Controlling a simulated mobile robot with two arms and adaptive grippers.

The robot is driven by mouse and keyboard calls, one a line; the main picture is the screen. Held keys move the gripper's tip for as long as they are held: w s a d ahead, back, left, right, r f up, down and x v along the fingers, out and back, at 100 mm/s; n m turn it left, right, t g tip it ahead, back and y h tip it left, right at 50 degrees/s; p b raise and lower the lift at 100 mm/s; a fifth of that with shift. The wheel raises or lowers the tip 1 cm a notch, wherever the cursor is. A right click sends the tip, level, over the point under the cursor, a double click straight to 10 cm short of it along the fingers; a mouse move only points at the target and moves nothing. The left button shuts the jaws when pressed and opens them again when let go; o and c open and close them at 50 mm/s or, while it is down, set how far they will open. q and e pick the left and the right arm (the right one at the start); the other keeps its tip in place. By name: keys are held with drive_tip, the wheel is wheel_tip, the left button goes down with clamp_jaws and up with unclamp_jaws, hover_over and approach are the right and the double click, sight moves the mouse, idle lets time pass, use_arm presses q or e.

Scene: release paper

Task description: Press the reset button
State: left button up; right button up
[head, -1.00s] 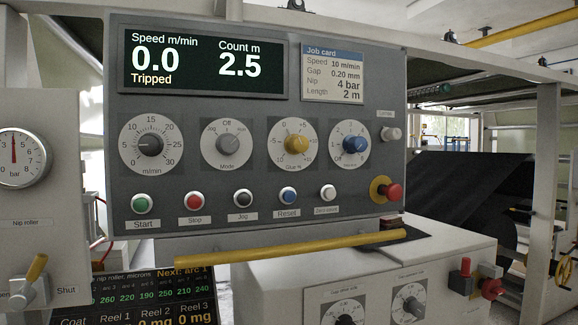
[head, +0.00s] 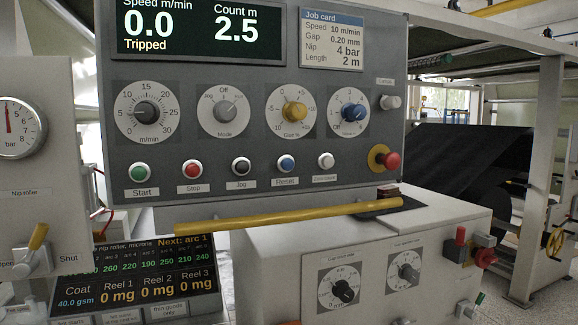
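The blue Reset button (head: 286,164) sits in a silver ring in the lower row of the grey control panel (head: 190,100). Its label is below it. To its left are the black Jog button (head: 241,166), the red Stop button (head: 192,170) and the green Start button (head: 139,173). A white button (head: 326,161) is to its right. The display (head: 200,30) reads speed 0.0, count 2.5 and "Tripped". Neither of my grippers is in the head view, and nothing touches the Reset button.
A yellow bar (head: 270,215) runs across below the buttons. A red emergency knob (head: 390,161) sticks out at the panel's lower right. A pressure gauge (head: 15,128) and a yellow-handled lever (head: 38,238) are at the left. A second screen (head: 130,280) is below. The space before the buttons is clear.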

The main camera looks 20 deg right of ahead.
clamp_jaws()
idle(0.3)
idle(1.2)
